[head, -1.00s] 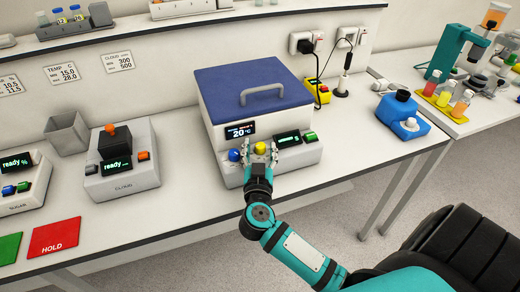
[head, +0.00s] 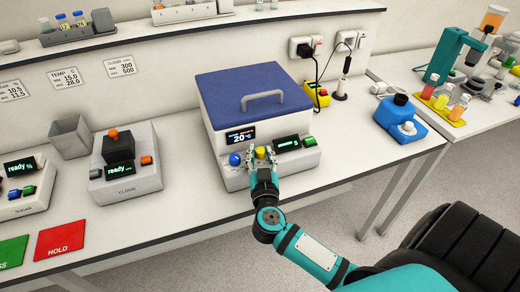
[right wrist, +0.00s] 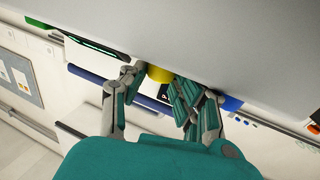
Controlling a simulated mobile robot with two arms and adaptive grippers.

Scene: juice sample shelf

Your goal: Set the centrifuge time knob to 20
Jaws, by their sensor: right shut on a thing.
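The centrifuge (head: 214,176) is a white box with a blue lid (head: 248,90) and grey handle, in the middle of the head view. Its upper display (head: 241,137) reads 20 °C. A smaller display (head: 287,144) at right has green text too small to read surely. A yellow knob (head: 261,152) sits between a blue knob (head: 235,159) and a green one (head: 309,141). My right gripper (head: 261,156) is shut on the yellow knob, one finger on each side. The right wrist view also shows the yellow knob (right wrist: 158,73) between the fingertips. My left gripper is out of view.
A grey device (head: 126,170) marked CLOUD and a red HOLD mat (head: 61,240) are at left. A shelf runs along the back.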

